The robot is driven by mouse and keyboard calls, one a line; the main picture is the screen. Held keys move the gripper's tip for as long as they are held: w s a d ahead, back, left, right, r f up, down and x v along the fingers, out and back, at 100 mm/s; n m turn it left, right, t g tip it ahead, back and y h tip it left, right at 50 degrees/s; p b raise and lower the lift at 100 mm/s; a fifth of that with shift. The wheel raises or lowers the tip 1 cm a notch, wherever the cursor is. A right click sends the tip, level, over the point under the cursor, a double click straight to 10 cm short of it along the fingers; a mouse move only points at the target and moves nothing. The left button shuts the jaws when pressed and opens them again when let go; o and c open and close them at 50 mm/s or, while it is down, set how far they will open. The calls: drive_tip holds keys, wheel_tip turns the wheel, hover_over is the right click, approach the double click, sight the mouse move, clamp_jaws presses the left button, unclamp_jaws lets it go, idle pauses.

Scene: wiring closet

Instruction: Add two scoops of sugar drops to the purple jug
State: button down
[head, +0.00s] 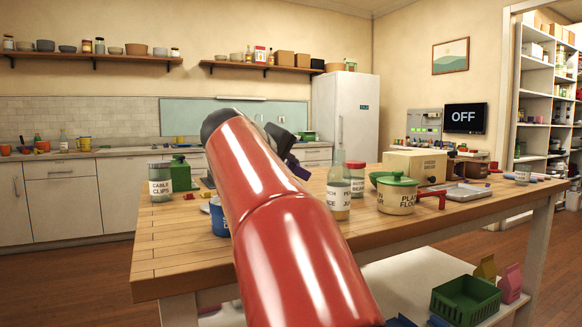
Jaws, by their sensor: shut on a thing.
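My red arm (290,240) reaches forward over the wooden table (165,250) and hides much of its middle. A dark purple-blue shape (281,138) shows just past the arm's far end; I cannot tell whether it belongs to my arm or is a thing behind it. The fingers of my gripper are hidden behind the arm, and so is whatever they hold. I cannot make out a purple jug, sugar drops or a scoop for certain.
On the table stand a cable clips jar (160,184), a green canister (180,174), a blue container (217,216), a juice bottle (339,190), a labelled jar (356,180), a flour pot (396,196) and a cream box (415,164). A green crate (465,300) is on the lower shelf.

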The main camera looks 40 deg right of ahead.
drive_tip(key=f+n+t+h+b, duration=0.1)
drive_tip(key=n+h+b, duration=0.1)
drive_tip(key=b, duration=0.3)
drive_tip(key=f+n+t+h+b, duration=0.1)
drive_tip(key=f+n+h+b, duration=0.1)
drive_tip(key=n+h+b, duration=0.1)
drive_tip(key=a+f+n+t+h+b, duration=0.1)
drive_tip(key=n+b, duration=0.3)
drive_tip(key=b, duration=0.4)
drive_tip(key=shift+w+f+n+t+h, duration=0.3)
drive_tip(key=shift+f+n+t+h, duration=0.15)
drive_tip(key=shift+h, duration=0.35)
drive_tip(key=shift+a, duration=0.1)
idle(1.2)
